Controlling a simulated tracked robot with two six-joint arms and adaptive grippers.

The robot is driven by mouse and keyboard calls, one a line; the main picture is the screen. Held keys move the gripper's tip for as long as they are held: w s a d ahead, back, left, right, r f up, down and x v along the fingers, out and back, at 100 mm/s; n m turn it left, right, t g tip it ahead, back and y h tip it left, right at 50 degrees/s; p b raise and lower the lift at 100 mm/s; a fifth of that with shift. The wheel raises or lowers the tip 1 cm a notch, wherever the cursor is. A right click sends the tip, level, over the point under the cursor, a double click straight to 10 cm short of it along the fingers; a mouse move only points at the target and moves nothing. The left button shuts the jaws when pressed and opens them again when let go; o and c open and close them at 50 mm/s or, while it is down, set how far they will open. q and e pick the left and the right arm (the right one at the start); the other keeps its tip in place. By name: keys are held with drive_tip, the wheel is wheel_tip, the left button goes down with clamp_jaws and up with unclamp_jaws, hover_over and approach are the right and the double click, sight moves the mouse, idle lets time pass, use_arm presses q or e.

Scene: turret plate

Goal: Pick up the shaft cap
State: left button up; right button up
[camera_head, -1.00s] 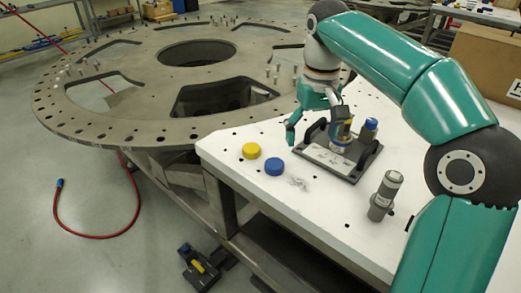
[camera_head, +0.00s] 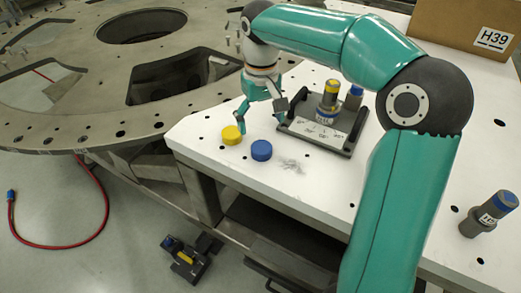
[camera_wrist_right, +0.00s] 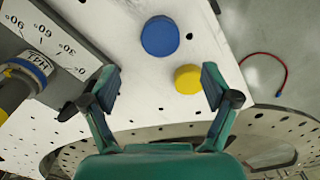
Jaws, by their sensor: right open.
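Two round caps lie on the white table top: a yellow cap (camera_head: 232,136) and a blue cap (camera_head: 261,150) to its right. Both also show in the right wrist view, the yellow cap (camera_wrist_right: 188,79) and the blue cap (camera_wrist_right: 160,36). Which is the shaft cap, I cannot tell. My right gripper (camera_head: 262,110) is open and empty above the table, just behind the caps. In the wrist view, the yellow cap lies between the open fingers (camera_wrist_right: 160,88), close to the right one, and the blue cap lies beyond the tips. My left gripper is not in view.
A grey angle-marked fixture (camera_head: 322,135) holding upright cylinders stands right of the gripper. A loose grey cylinder with a blue top (camera_head: 490,213) stands at far right. A cardboard box (camera_head: 465,25) is at back right. The large turret plate (camera_head: 60,105) lies left, beyond the table edge.

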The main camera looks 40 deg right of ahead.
sight(261, 146)
drive_tip(key=shift+s+a+f, duration=0.1)
drive_tip(key=shift+s+f, duration=0.05)
drive_tip(key=shift+f, duration=3.7)
drive_tip(key=c, duration=1)
drive_tip(key=shift+r, duration=0.2)
